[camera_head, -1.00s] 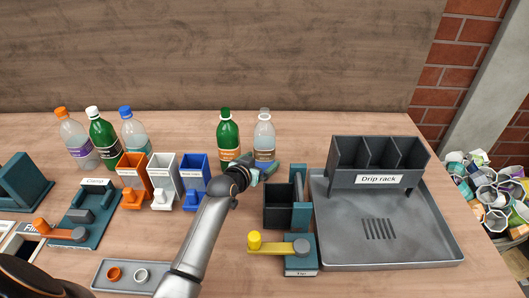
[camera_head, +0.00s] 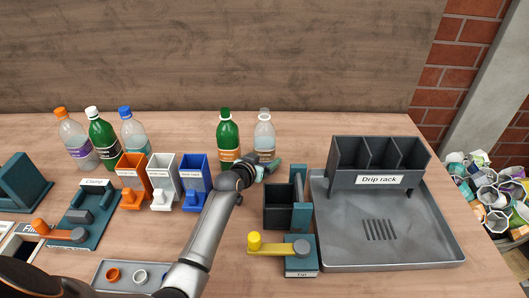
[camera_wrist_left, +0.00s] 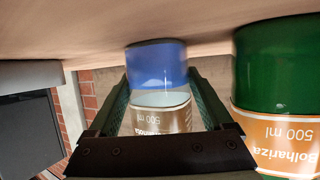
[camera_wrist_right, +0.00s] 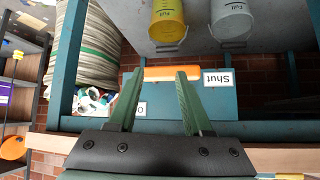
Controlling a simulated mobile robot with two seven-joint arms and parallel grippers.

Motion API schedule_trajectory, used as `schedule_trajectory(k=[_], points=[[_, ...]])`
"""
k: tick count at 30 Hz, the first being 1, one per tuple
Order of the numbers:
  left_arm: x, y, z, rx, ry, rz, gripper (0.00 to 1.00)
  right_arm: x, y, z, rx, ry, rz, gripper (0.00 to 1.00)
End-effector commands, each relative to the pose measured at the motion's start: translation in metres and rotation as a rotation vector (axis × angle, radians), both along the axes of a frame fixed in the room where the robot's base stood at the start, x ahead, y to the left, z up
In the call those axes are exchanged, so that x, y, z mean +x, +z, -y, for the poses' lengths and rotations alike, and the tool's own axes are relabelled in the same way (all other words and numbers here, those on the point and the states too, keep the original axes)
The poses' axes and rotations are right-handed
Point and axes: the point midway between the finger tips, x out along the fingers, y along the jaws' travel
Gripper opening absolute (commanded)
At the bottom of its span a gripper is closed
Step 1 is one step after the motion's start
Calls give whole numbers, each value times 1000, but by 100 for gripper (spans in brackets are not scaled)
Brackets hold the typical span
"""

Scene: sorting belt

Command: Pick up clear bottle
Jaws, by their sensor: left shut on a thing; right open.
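The clear bottle (camera_head: 264,132) with a grey cap stands upright at the back of the table, just right of a green bottle (camera_head: 228,135). My left gripper (camera_head: 266,169) is low at its front and shut on it. In the left wrist view, which is upside down, the clear bottle (camera_wrist_left: 160,118) is between the fingers, with a brownish label and a blue band near its base. Its base appears to be at the table surface. The green bottle (camera_wrist_left: 270,70) is close beside one finger. My right gripper (camera_wrist_right: 160,78) is open and shows only in the right wrist view.
Orange, white and blue holders (camera_head: 194,182) stand left of my left arm. A black bin (camera_head: 279,206) and a yellow lever (camera_head: 272,248) are close to its right. Farther right is the drip rack (camera_head: 378,180). An orange handle (camera_wrist_right: 172,73) lies beyond my right gripper.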

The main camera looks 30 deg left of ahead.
Motion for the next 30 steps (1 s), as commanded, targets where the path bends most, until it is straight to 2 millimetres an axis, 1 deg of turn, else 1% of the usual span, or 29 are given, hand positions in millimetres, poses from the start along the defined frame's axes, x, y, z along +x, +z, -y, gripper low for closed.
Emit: schedule_trajectory(k=[1, 7, 14, 17, 20, 23, 26, 30], points=[[0, 0, 0, 0, 0, -1, 44, 0, 0, 0, 0, 0, 0, 50], [0, 0, 0, 0, 0, -1, 21, 0, 0, 0, 0, 0, 0, 50], [0, 1, 0, 1, 0, 1, 21, 0, 0, 0, 0, 0, 1, 50], [0, 5, 0, 1, 0, 2, 21, 0, 1, 0, 0, 0, 1, 50], [1, 13, 0, 2, -1, 5, 21, 0, 3, 0, 0, 0, 1, 50], [1, 27, 0, 2, 0, 6, 21, 0, 6, 0, 0, 0, 1, 50], [1, 45, 0, 2, -1, 7, 21, 0, 9, 0, 0, 0, 1, 50], [1, 77, 0, 3, -1, 8, 21, 0, 13, 0, 0, 0, 1, 50]])
